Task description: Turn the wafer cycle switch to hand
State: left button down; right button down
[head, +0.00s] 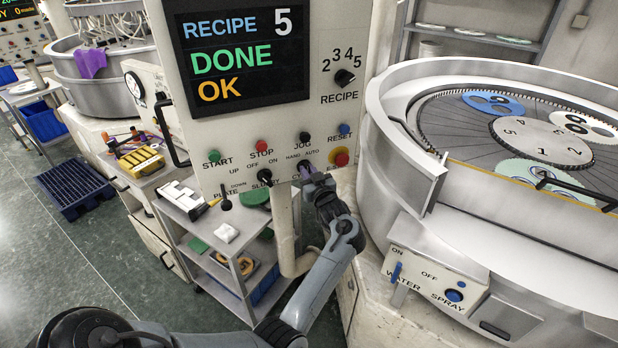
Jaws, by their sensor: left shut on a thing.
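The control panel (205,140) stands upright in the middle of the head view. The words HAND and AUTO (303,156) are printed on its lower right part, HAND on the left and AUTO on the right. My left gripper (307,172) is just below these words, shut on the cycle switch. The fingers hide the switch knob, so I cannot tell which way it points. The label under it is mostly covered. My right gripper is not in view.
A large lapping machine (400,100) fills the right. A shelf cart (200,235) stands below the panel.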

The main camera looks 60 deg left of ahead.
pick_arm(q)
jog(key=shift+s+f+n+b, duration=0.1)
jog(key=shift+n+b, duration=0.85)
jog(key=shift+n, duration=0.4)
jog(key=shift+s+f+n+b, duration=0.1)
jog(key=shift+n+b, duration=0.85)
jog(key=shift+n, duration=0.4)
jog(key=c, duration=1.1)
grip_release()
jog(key=shift+a+r, duration=0.1)
jog(key=d, duration=0.3)
jog(key=s+d, duration=0.1)
jog(key=d, duration=0.3)
jog(key=s+d, duration=0.1)
jog(key=d, duration=0.2)
jog(key=shift+d+b, duration=0.35)
